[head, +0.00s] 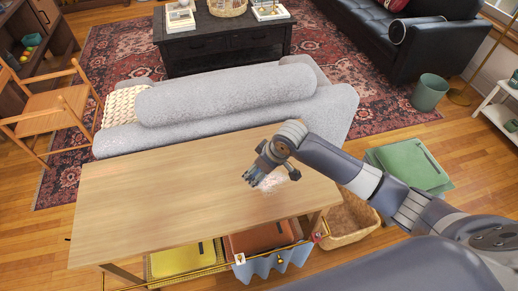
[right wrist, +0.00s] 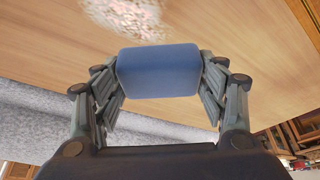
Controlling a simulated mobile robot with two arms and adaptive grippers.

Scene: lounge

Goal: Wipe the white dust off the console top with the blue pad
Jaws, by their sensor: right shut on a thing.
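The console top (head: 150,195) is a light wood surface behind the grey sofa. A patch of white dust (head: 270,183) lies on its right part, and it also shows in the right wrist view (right wrist: 128,16) at the top. My right gripper (head: 258,172) is over the console top beside the dust. In the right wrist view its fingers are shut on the blue pad (right wrist: 158,71), a rounded block held between them. Whether the pad touches the wood is hard to tell. In the head view the pad is mostly hidden by the gripper. My left gripper is not in view.
A grey sofa (head: 230,97) stands along the console's far edge. Below the console are a yellow item (head: 180,259), an orange item (head: 262,238) and a wicker basket (head: 350,218). Green cushions (head: 410,163) lie to the right. The left part of the console top is bare.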

